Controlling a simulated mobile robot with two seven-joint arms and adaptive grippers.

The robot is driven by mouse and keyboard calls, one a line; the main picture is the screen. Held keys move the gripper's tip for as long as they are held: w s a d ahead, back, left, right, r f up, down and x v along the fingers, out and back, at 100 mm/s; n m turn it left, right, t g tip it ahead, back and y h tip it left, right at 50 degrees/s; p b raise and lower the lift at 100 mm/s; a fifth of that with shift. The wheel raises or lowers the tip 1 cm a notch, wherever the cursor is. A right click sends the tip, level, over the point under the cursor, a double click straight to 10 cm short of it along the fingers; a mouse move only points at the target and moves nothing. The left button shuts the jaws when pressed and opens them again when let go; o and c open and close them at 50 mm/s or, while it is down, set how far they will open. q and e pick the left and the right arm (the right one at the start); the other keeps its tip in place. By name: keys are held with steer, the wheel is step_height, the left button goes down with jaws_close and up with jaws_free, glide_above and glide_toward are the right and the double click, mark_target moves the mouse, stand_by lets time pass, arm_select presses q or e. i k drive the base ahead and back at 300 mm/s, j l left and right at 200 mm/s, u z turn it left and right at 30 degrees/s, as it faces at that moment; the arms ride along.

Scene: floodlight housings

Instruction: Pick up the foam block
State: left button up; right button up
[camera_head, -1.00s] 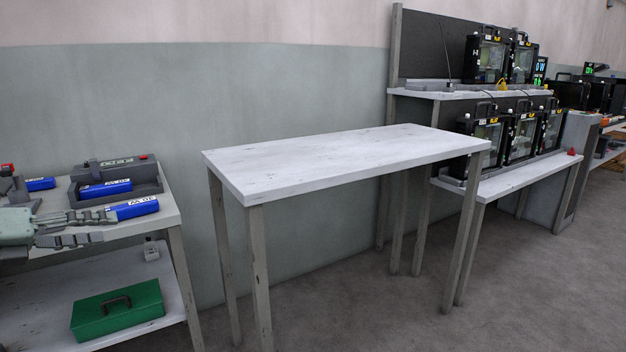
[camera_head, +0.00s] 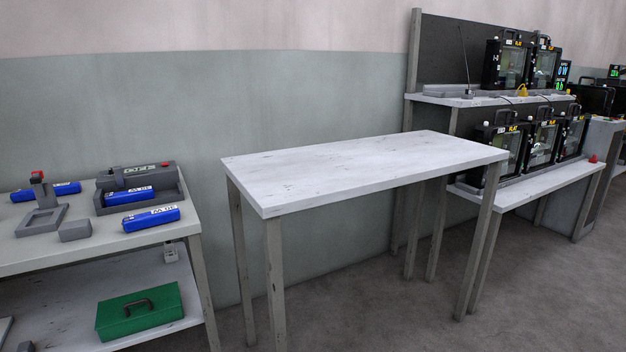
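A small plain grey block (camera_head: 75,230), which looks like the foam block, lies on the left workbench (camera_head: 110,250) near its front edge. It sits just right of a grey square frame fixture (camera_head: 42,219) and left of a blue cylinder pack (camera_head: 150,218), apart from the pack. Neither of my grippers is in the head view.
Other blue packs lie behind, one (camera_head: 66,188) at left and one (camera_head: 130,195) in a grey charger-like cradle (camera_head: 178,180). A green box (camera_head: 140,312) is on the lower shelf. The white middle table (camera_head: 360,165) is bare. Floodlight housings (camera_head: 508,65) stand at right.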

mark_target(81, 229)
steer(key=u, duration=1.35)
